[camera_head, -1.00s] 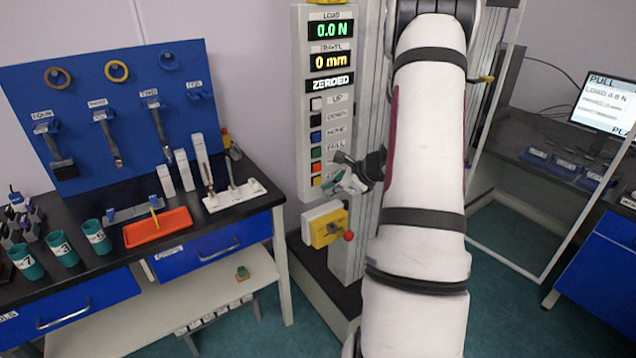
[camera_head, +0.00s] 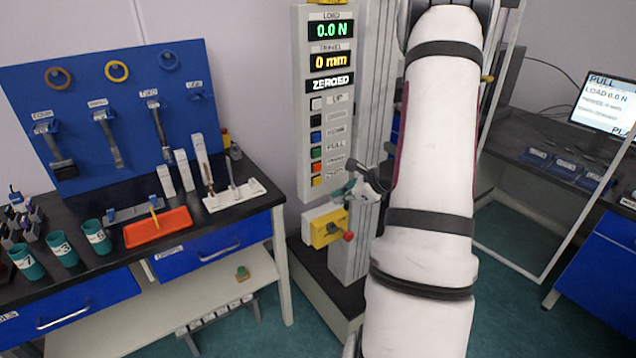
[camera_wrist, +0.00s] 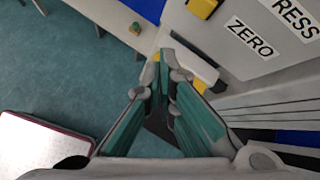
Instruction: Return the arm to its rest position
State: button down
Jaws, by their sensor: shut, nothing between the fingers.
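My gripper (camera_head: 346,190) is in front of the grey column of the test machine, just below the lower buttons of its control panel (camera_head: 325,105). In the wrist view my gripper (camera_wrist: 165,62) has its green-padded fingers drawn together at the tips with nothing between them. My white arm hangs large in the right-centre of the head view and hides part of the machine frame. The panel reads 0.0 N, 0 mm and ZEROED.
A yellow box with a red knob (camera_head: 328,228) sits close below my gripper. The black-topped bench (camera_head: 110,268) with an orange tray (camera_head: 158,228) and green cups (camera_head: 62,249) is to the left. A monitor (camera_head: 607,103) stands at right. Open floor (camera_wrist: 60,75) shows in the wrist view.

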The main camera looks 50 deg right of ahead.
dwell(0.4)
jog(key=w+a+r+n+g+y, duration=0.1)
jog(key=a+r+n, duration=0.4)
jog(key=a, duration=0.4)
jog(key=a+r+n+g+y, duration=0.1)
jog(key=a+r+n, duration=0.45)
jog(key=a, duration=0.35)
jog(key=w+a+r+n+g+y, duration=0.1)
jog(key=a+r+n+y, duration=0.1)
jog(key=a+r+n, duration=0.55)
jog(key=s+a+r+n+h, duration=0.2)
jog(key=s+a+r+n, duration=0.1)
jog(key=s+a+n, duration=0.3)
jog(key=s+a+r+n+g+h, duration=0.1)
jog(key=s+a+r+n+h, duration=0.1)
jog(key=s+a+n, duration=0.4)
jog(key=shift+s+a+r+n+h, duration=0.25)
jog(key=shift+s+r+n+h, duration=0.3)
jog(key=shift+s, duration=1.85)
jog(key=shift+f, duration=0.1)
